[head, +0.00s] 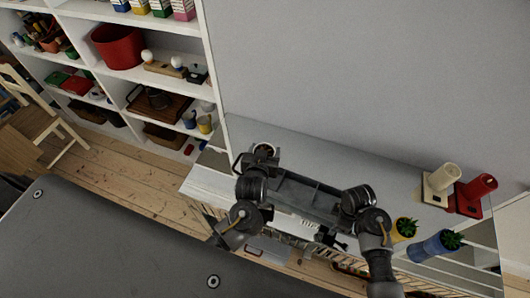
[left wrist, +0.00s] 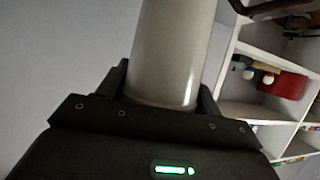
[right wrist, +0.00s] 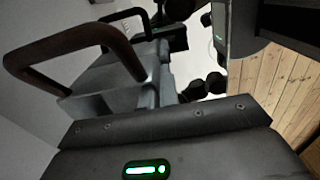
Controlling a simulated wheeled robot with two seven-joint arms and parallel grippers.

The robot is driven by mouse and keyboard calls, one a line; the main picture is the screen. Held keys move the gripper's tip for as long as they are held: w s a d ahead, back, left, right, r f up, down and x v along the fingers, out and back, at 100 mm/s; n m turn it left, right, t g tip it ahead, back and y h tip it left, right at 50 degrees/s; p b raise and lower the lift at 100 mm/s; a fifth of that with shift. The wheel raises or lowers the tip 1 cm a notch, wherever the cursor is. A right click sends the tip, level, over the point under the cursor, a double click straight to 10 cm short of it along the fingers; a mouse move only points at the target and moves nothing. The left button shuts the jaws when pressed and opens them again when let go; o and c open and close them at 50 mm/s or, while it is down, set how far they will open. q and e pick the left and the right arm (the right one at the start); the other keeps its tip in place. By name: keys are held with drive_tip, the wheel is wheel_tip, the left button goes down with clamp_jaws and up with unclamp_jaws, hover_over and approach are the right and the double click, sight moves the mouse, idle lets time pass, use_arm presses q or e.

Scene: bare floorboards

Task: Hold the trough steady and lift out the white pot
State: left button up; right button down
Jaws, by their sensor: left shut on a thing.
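The grey trough (head: 302,194), a long box with inner dividers, lies across the middle of the head view between my two arms. It also fills much of the right wrist view (right wrist: 115,75), with a brown bar handle (right wrist: 90,38) rising from it. My left gripper (left wrist: 165,92) is shut on the white pot (left wrist: 168,50), a smooth pale cylinder between its fingers. In the head view, that hand is at the trough's left end, and the pot is mostly hidden. My right gripper (right wrist: 160,112) is close against the trough's near end; its fingers are hidden.
White shelves (head: 175,48) stand back left. A wooden chair (head: 62,125) stands far left.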

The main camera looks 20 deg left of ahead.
drive_tip(key=c, duration=1.6)
unclamp_jaws()
drive_tip(key=shift+r, duration=0.1)
wheel_tip(320, 180, up, 12)
drive_tip(key=shift+f, duration=0.1)
